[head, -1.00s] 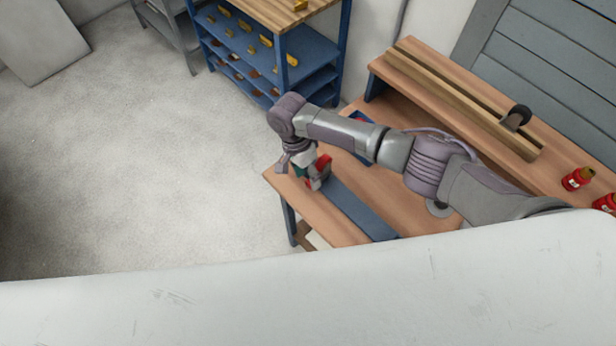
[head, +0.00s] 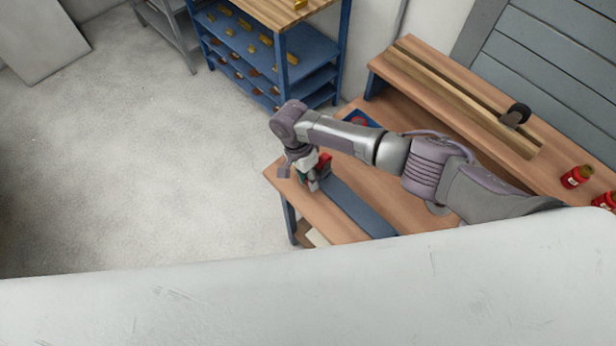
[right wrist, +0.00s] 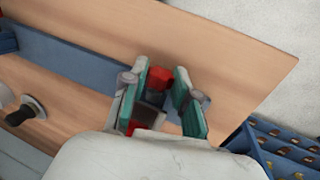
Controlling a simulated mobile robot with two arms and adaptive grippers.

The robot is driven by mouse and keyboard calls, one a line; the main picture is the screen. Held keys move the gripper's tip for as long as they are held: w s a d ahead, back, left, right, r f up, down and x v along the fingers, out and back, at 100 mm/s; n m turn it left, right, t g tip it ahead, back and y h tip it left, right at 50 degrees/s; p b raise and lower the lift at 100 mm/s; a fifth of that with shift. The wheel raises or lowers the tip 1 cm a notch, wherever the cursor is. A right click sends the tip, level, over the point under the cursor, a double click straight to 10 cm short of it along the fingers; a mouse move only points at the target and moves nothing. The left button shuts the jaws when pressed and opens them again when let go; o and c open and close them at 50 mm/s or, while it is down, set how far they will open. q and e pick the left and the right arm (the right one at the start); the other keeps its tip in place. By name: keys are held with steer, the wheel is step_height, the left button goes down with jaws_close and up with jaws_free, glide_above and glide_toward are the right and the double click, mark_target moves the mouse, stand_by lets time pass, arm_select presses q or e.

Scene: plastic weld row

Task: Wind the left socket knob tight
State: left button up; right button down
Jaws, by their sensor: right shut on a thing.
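A long blue-grey bar (head: 358,210) lies on the wooden workbench (head: 285,190). At its far left end is a small red part, the knob (right wrist: 158,77), with more red behind it (head: 326,160). My right gripper (head: 312,183) reaches down over that end. In the right wrist view its two teal-padded fingers (right wrist: 160,88) stand on either side of the red knob and are shut on it. A second red patch shows lower between the fingers. The fingers hide much of the knob and its socket. My left gripper is in neither view.
A blue tray (head: 357,119) with something red sits behind my arm. Two red jars (head: 576,177) and a black-wheeled object (head: 516,115) stand on the raised shelf (head: 440,75). A blue parts rack (head: 318,55) is beyond the bench. Floor at left is clear.

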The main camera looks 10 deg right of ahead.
steer(key=shift+s+d+r+t+y+p, duration=0.15)
steer(key=shift+t+y+p, duration=0.25)
steer(key=shift+p, duration=1.35)
steer(key=shift+s+r+t+y+p, duration=0.15)
steer(key=shift+t+y+p, duration=0.25)
steer(key=shift+p, duration=1.3)
steer(key=shift+f+t, duration=0.1)
steer(key=shift+t, duration=0.3)
steer(key=shift+d+f+t+y, duration=0.1)
steer(key=shift+f+t+y, duration=0.05)
steer(key=shift+t+y, duration=0.15)
steer(key=shift+s+d+f+t+y, duration=0.1)
steer(key=shift+t+y, duration=0.8)
steer(key=shift+t, duration=0.3)
steer(key=c, duration=0.9)
jaws_free()
steer(key=shift+o, duration=0.2)
